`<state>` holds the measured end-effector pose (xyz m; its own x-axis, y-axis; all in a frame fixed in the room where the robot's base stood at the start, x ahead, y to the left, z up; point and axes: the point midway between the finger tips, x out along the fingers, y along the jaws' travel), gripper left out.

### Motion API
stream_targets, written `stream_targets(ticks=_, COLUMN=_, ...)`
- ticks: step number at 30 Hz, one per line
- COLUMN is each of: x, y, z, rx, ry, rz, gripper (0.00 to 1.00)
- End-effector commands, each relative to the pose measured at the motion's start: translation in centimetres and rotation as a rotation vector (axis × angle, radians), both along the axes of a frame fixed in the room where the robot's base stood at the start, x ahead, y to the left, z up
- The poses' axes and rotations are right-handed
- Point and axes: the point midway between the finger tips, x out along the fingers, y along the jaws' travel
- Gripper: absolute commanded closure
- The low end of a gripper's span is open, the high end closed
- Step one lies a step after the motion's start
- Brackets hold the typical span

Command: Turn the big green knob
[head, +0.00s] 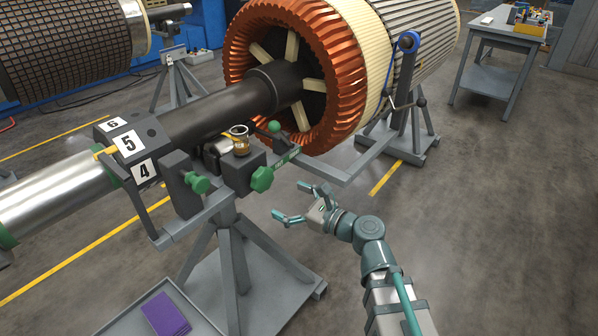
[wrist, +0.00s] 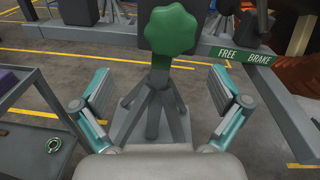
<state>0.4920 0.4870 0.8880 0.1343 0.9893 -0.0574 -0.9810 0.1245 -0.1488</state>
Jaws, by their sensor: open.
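The big green knob (head: 262,179) is lobed and sits on the front of a dark block on the rotor stand. In the wrist view the knob (wrist: 171,30) is at top centre, beyond the fingertips. My gripper (head: 293,201) is open and empty, to the right of the knob and apart from it in the head view. In the wrist view its two fingers (wrist: 160,88) are spread wide, with the stand's legs showing between them. A green FREE BRAKE label (wrist: 241,55) is on the bar right of the knob.
Smaller green knobs (head: 198,184) sit nearby on the stand. The orange-wound stator (head: 335,75) is behind. A purple item (head: 166,314) lies on a low tray.

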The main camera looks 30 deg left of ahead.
Motion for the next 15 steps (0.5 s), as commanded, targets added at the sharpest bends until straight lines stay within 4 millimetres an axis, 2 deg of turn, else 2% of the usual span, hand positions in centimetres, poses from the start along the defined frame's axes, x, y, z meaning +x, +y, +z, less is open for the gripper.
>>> stream_targets(ticks=3, x=0.6, y=-0.1, z=1.1, rx=0.085, ry=0.203, rz=-0.034, gripper=0.01)
stream_targets(ticks=6, x=0.8, y=-0.1, z=1.2, rx=0.108, ry=0.293, rz=-0.048, gripper=0.01)
stream_targets(ticks=11, x=1.1, y=0.5, z=1.2, rx=0.113, ry=0.338, rz=-0.050, gripper=0.01)
stream_targets(ticks=15, x=1.4, y=2.1, z=1.2, rx=0.111, ry=0.337, rz=-0.047, gripper=0.01)
